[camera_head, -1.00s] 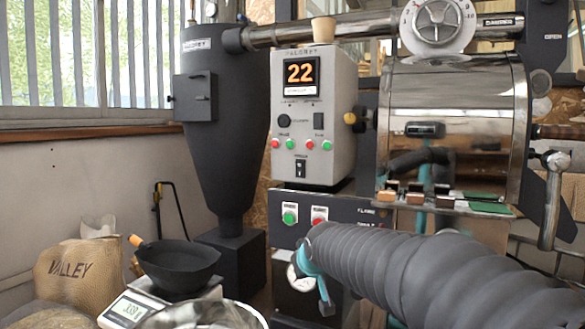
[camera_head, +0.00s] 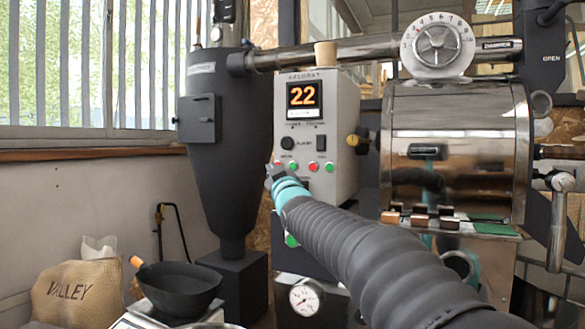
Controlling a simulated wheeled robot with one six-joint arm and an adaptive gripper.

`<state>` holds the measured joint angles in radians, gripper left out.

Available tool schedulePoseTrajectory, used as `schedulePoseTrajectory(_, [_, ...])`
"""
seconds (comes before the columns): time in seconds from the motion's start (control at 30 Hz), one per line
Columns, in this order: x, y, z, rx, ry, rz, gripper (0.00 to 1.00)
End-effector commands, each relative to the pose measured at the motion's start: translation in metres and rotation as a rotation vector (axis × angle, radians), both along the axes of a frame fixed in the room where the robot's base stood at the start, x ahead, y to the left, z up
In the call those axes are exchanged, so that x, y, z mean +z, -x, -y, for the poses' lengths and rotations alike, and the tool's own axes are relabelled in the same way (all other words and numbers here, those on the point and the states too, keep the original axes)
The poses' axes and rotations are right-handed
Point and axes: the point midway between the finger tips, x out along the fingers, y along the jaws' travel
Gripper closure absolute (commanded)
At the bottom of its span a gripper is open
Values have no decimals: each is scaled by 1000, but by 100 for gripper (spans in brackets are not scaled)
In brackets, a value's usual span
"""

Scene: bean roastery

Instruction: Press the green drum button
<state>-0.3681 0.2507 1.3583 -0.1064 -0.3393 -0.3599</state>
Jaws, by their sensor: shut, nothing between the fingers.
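The grey control box (camera_head: 342,125) stands in the middle with an orange "22" display. Its button row shows a left green button (camera_head: 293,166), a red button (camera_head: 312,166) and a right green button (camera_head: 329,168). Labels are too small to read, so I cannot tell which green one is for the drum. Another green button (camera_head: 292,241) shows on the lower panel, partly behind my arm. My gripper (camera_head: 271,170) is shut and empty, its tip at the row's left end, just left of and below the left green button. Contact cannot be judged.
A dark cyclone hopper (camera_head: 228,150) stands left of the box. The shiny roaster drum (camera_head: 455,150) is at right. A black pan (camera_head: 178,288) with an orange-tipped handle and a burlap sack (camera_head: 75,292) are at lower left. A round gauge (camera_head: 306,297) sits below my arm.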

Motion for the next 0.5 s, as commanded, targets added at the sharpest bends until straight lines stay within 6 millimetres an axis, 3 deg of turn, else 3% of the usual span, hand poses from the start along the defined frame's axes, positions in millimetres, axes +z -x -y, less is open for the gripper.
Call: schedulePoseTrajectory(0.5, [3, -6, 2, -4, 9, 4, 100])
